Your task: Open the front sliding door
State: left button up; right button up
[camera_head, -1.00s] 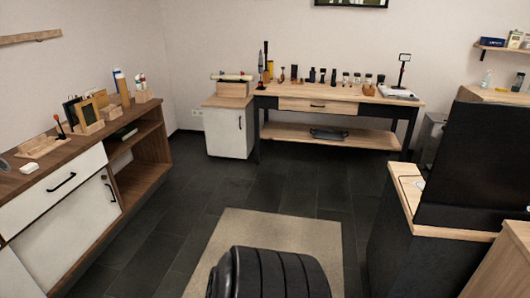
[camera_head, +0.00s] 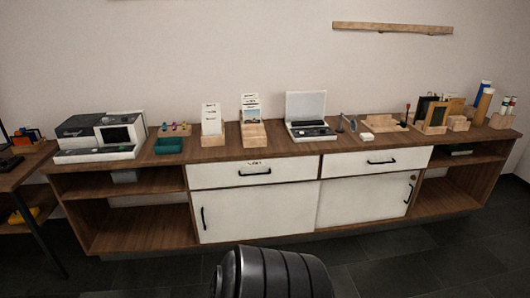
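A long wooden sideboard (camera_head: 285,147) stands against the wall in the head view. Its middle has two white sliding doors side by side below two drawers. The left door (camera_head: 258,212) has a black upright handle (camera_head: 203,218) near its left edge.
Open shelves (camera_head: 130,212) flank the doors. The drawers (camera_head: 253,173) above have black handles. A laptop-like device (camera_head: 307,118), card holders and a printer-like machine (camera_head: 100,137) stand on top. A dark table (camera_head: 22,172) is at far left. The dark floor (camera_head: 400,264) in front is clear.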

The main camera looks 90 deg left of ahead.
aim_at(223, 215)
jog(key=u, duration=2.9)
